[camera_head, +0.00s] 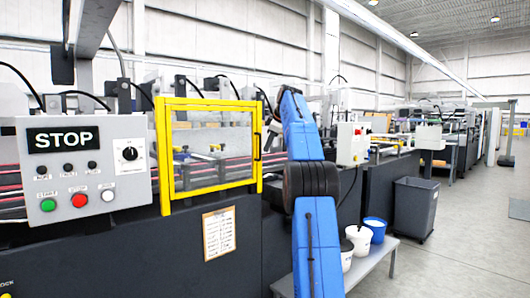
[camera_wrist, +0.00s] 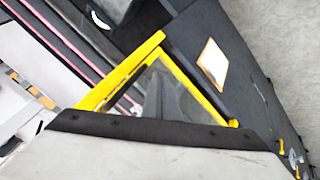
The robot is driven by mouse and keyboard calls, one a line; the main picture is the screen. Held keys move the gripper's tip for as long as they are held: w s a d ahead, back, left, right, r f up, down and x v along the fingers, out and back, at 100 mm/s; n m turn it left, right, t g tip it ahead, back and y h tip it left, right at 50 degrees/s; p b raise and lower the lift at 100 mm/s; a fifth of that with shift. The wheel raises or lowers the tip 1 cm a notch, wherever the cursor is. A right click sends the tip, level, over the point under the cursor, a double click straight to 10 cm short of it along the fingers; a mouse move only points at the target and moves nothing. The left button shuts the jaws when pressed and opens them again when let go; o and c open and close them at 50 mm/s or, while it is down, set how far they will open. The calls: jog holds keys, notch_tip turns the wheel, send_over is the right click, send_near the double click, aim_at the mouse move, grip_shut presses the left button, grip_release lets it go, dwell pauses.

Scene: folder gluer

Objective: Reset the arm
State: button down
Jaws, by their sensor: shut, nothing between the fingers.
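My blue arm (camera_head: 316,240) rises from the bottom of the head view, bends at a black joint and reaches up beside the yellow-framed guard door. My gripper (camera_head: 270,134) is small and dark at the arm's far end, close to the door's right edge. It is shut and holds nothing; whether it touches the door cannot be told. The yellow guard door (camera_head: 165,150) has a clear pane and stands upright, looking closed. In the wrist view the yellow frame (camera_wrist: 192,84) appears tilted, partly hidden by a large pale surface with a dark edge.
A control box (camera_head: 120,185) with a STOP sign and several buttons is at left. A notice (camera_head: 219,233) hangs below the door. White buckets (camera_head: 358,238) stand on a low bench (camera_head: 376,262) right of my arm. A grey bin (camera_head: 415,208) stands beyond. Floor at right is clear.

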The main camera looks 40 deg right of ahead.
jog(key=shift+d+v, duration=0.2)
jog(key=shift+v, duration=1.25)
jog(key=shift+d+v, duration=0.2)
jog(key=shift+v, duration=1.3)
jog(key=shift+a, duration=0.1)
jog(key=s+a+f+m, duration=0.1)
jog(key=s+a+f, duration=0.3)
jog(key=a, duration=0.6)
jog(key=s+a+f+m+g, duration=0.1)
jog(key=s+a+f+m, duration=0.1)
jog(key=s+a, duration=0.65)
jog(key=s+a+f+m, duration=0.1)
jog(key=s+a+f, duration=0.15)
jog(key=a, duration=1.05)
jog(key=s+a+f+m, duration=0.1)
jog(key=s+a+f, duration=0.4)
jog(key=s+f, duration=0.5)
jog(key=s+a+f+m+g, duration=0.1)
jog(key=s+a+f, duration=0.4)
jog(key=s+f, duration=0.6)
jog(key=s+a+f+m, duration=0.1)
jog(key=s+a+f, duration=0.4)
jog(key=s+f, duration=0.5)
jog(key=shift+s+f+m+y, duration=0.3)
jog(key=shift+f+m, duration=0.1)
jog(key=shift+f, duration=0.45)
